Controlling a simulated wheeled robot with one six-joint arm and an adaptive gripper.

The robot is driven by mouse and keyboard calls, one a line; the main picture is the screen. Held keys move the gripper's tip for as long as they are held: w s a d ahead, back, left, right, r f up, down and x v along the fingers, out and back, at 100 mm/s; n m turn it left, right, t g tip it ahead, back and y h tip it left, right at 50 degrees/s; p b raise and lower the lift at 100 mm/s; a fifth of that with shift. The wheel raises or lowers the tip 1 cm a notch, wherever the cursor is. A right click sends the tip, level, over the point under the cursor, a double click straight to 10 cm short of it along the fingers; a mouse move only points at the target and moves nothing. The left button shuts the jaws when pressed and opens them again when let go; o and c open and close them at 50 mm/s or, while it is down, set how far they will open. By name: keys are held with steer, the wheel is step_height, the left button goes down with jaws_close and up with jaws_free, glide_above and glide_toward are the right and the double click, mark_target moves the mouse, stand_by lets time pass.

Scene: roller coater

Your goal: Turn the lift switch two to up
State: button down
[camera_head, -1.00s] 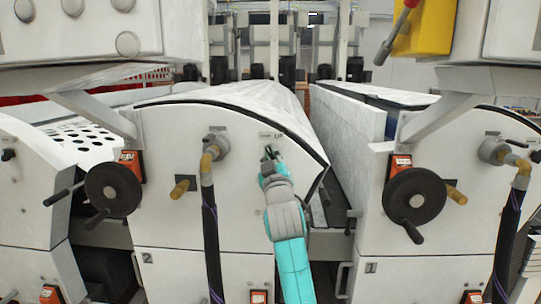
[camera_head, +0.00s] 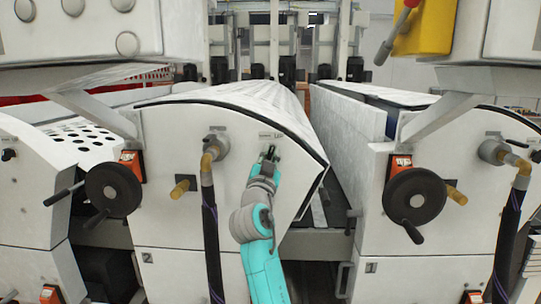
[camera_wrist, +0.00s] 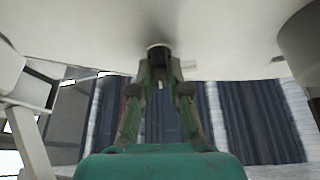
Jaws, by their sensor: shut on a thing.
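The lift switch two (camera_wrist: 158,47) is a small dark knob with a pale rim on the white panel of the machine section marked 2 (camera_head: 165,225). In the wrist view my gripper (camera_wrist: 158,62) has its fingertips together on the knob and covers most of it. In the head view my gripper (camera_head: 270,155) is at the upper right of that panel, just under a small label (camera_head: 271,136). The knob is hidden there by the fingers, and I cannot tell which way it points.
Left of my gripper, a brass fitting (camera_head: 211,155) carries a dark hose (camera_head: 209,230) down the panel. A black handwheel (camera_head: 113,190) stands farther left, and another handwheel (camera_head: 414,197) is on section 1 at right. A gap lies between the two sections.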

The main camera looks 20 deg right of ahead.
steer(key=shift+m+g+h, duration=0.5)
steer(key=shift+m+h, duration=0.1)
steer(key=shift+m, duration=1.3)
steer(key=c, duration=1.1)
jaws_free()
steer(key=shift+c, duration=0.2)
steer(key=v, duration=1.2)
steer(key=shift+a, duration=0.1)
